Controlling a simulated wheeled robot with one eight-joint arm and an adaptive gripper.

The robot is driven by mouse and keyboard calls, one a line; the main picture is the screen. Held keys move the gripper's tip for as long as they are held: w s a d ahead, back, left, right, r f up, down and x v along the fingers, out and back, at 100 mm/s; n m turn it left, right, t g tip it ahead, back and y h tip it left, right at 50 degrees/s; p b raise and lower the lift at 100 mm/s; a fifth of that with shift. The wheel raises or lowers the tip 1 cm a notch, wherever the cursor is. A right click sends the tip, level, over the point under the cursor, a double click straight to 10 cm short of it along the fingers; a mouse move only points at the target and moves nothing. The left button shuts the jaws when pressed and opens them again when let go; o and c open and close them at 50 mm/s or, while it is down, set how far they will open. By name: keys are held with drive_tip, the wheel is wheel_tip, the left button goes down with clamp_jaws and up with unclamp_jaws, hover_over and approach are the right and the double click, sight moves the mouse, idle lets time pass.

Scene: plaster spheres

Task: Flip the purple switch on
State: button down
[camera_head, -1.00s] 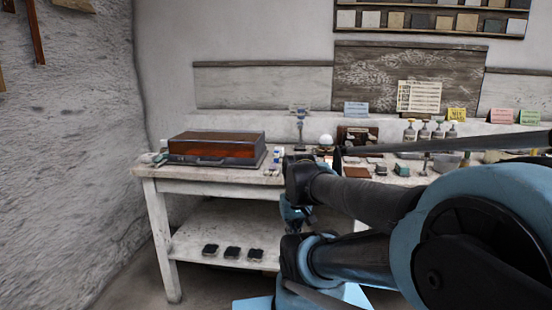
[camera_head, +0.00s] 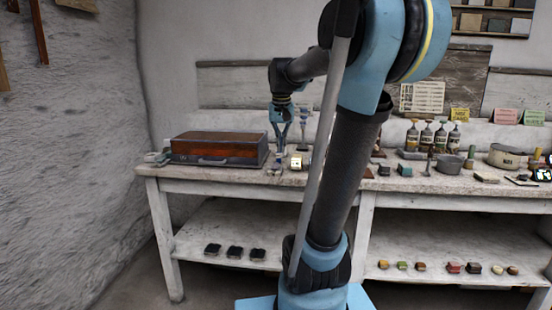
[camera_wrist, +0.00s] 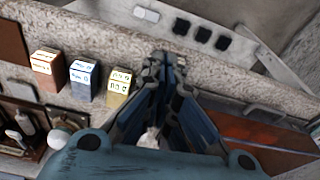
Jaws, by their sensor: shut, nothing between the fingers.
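No purple switch can be made out in any view. My gripper (camera_head: 281,148) hangs pointing down over the left part of the workbench (camera_head: 330,181), just right of the red-brown case (camera_head: 219,148). In the wrist view, my gripper (camera_wrist: 170,58) has its fingers together with nothing held, near the bench edge. Several small dark square items (camera_head: 232,252) lie on the lower shelf at left. Dark squares (camera_wrist: 202,35) and a white block (camera_wrist: 146,14) also show beyond the bench edge in the wrist view; I cannot tell whether any is a switch.
Red (camera_wrist: 47,68), blue (camera_wrist: 83,80) and yellow (camera_wrist: 119,88) labelled boxes stand left of my fingers. A white ball (camera_wrist: 60,140) sits beside a dark tray. Bottles (camera_head: 426,138) and a bowl (camera_head: 448,164) stand on the bench's right. Small coloured blocks (camera_head: 454,267) lie on the lower shelf.

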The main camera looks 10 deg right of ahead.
wheel_tip(320, 180, up, 5)
drive_tip(key=m, duration=0.1)
hover_over(275, 167)
drive_tip(key=w, duration=0.2)
drive_tip(key=shift+s+d, duration=0.25)
drive_tip(key=f, duration=0.4)
drive_tip(key=w+f, duration=0.1)
drive_tip(key=f, duration=0.4)
drive_tip(key=w+f, duration=0.1)
drive_tip(key=f, duration=0.3)
drive_tip(key=shift+w+d+f, duration=0.15)
drive_tip(key=shift+d+f, duration=0.2)
drive_tip(key=shift+f, duration=0.05)
drive_tip(key=shift+w+f+g, duration=0.2)
drive_tip(key=shift+f+g, duration=0.2)
drive_tip(key=shift+g, duration=0.1)
drive_tip(key=shift+s+r, duration=0.15)
drive_tip(key=shift+s, duration=0.05)
